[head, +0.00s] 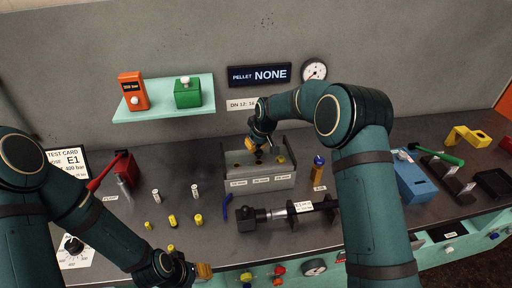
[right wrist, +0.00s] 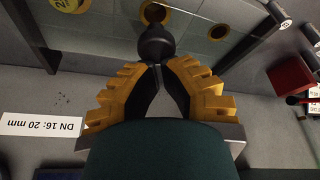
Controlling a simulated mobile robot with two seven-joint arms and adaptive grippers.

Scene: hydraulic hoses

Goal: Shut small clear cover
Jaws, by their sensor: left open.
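A grey open-topped block (head: 259,183) with yellow-rimmed holes and paper labels stands at the middle of the bench. My right gripper (head: 259,152) reaches over it from behind. In the right wrist view its yellow-padded fingers come together at the tips (right wrist: 157,68) on the stem of a black knob (right wrist: 157,42). The knob stands over the block's holes. It looks like a cover's handle, but the clear panel itself cannot be made out, nor its angle. My left gripper (head: 190,269) is open and empty, low at the front edge of the bench.
A dark cylinder assembly (head: 290,213) lies just in front of the block. A blue-capped bottle (head: 318,168) stands at its right. Several small yellow and white fittings stand on the left. A green shelf (head: 165,106) holds two boxes above.

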